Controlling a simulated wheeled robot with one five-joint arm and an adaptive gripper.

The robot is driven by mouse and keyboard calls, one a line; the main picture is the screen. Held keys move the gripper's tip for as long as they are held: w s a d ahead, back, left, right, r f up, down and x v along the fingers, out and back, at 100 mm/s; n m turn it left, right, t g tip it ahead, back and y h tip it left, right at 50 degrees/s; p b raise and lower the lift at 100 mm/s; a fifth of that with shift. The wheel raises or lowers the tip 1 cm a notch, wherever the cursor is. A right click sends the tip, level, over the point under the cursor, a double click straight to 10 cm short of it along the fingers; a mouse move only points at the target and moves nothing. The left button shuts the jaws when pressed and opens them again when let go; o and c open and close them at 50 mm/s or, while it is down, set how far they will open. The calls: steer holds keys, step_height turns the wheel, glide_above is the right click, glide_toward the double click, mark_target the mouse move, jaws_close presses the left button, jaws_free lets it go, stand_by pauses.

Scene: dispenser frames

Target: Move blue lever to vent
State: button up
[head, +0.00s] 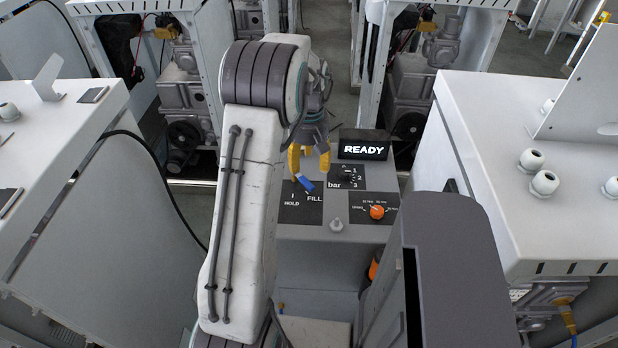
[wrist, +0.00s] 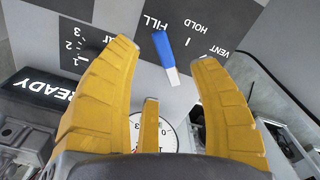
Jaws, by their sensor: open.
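The blue lever (head: 306,184) sits on the dark valve plate (head: 300,212) of the grey panel. In the wrist view, the lever (wrist: 163,48) has its blue end toward the FILL label, with HOLD and VENT marked further right. My gripper (head: 309,158) has yellow fingers and hangs just above and behind the lever. In the wrist view, my gripper (wrist: 164,54) is open with its fingertips on either side of the lever, apart from it; contact is not visible.
A READY display (head: 363,149) stands at the panel's back. A black bar selector (head: 347,178) and an orange knob (head: 377,212) lie right of the lever. A round white gauge (wrist: 168,134) shows between my fingers. White cabinets (head: 530,160) stand on both sides.

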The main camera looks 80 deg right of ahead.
mark_target(309, 181)
steer(key=shift+d+f+n, duration=0.1)
steer(key=shift+f+n, duration=0.1)
steer(key=shift+n, duration=0.1)
steer(key=shift+f+p, duration=0.35)
steer(key=shift+f, duration=3.05)
steer(key=shift+c, duration=0.3)
jaws_close()
